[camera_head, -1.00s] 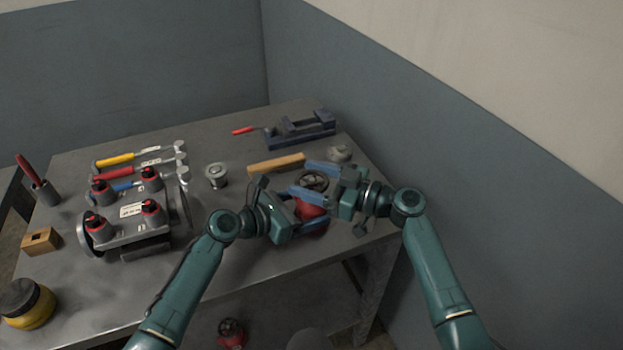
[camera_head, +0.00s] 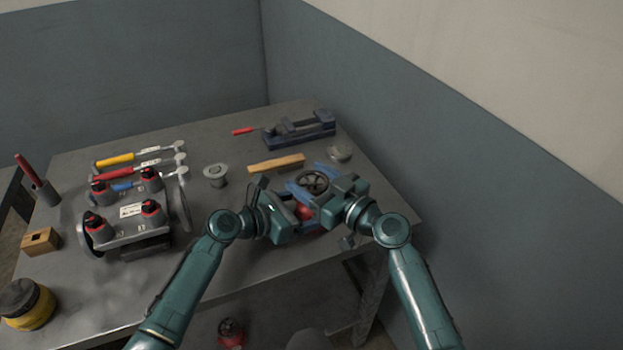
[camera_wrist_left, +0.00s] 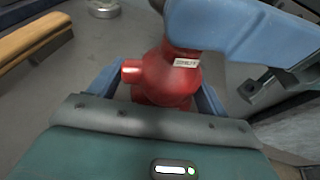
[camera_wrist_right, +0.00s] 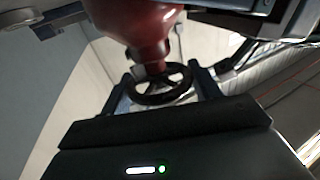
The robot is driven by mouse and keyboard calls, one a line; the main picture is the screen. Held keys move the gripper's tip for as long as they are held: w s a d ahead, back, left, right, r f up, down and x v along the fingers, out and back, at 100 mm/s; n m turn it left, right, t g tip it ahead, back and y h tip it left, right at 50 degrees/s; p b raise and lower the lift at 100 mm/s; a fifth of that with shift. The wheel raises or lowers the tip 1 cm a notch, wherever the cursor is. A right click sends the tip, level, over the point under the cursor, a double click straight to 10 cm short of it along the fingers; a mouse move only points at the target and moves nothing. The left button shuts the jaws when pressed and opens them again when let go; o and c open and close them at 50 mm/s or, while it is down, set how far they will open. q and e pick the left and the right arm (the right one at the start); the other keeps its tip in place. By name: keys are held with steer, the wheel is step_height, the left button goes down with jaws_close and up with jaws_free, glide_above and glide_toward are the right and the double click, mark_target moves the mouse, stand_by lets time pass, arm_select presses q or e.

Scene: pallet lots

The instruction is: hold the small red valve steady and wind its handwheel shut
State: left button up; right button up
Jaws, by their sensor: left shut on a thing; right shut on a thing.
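The small red valve (camera_head: 305,212) stands near the table's right side, partly hidden by my grippers. Its red body (camera_wrist_left: 164,76) with a side port and a white label fills the middle of the left wrist view. My left gripper (camera_wrist_left: 160,98) is shut on that body, one blue finger on each side. The dark spoked handwheel (camera_head: 314,183) sits on top of the valve. My right gripper (camera_head: 315,181) is shut on the handwheel, its fingers at opposite sides of the rim. The handwheel also shows between the fingers in the right wrist view (camera_wrist_right: 160,88).
A wooden-handled tool (camera_head: 276,163), a blue vise (camera_head: 300,130) and a grey round part (camera_head: 339,153) lie behind the valve. A metal fitting (camera_head: 215,174) and a grey assembly with red-ringed knobs (camera_head: 130,222) stand left. The wall (camera_head: 450,150) is close on the right.

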steer(key=shift+f, duration=0.15)
steer(key=o, duration=1)
steer(key=v, duration=1.2)
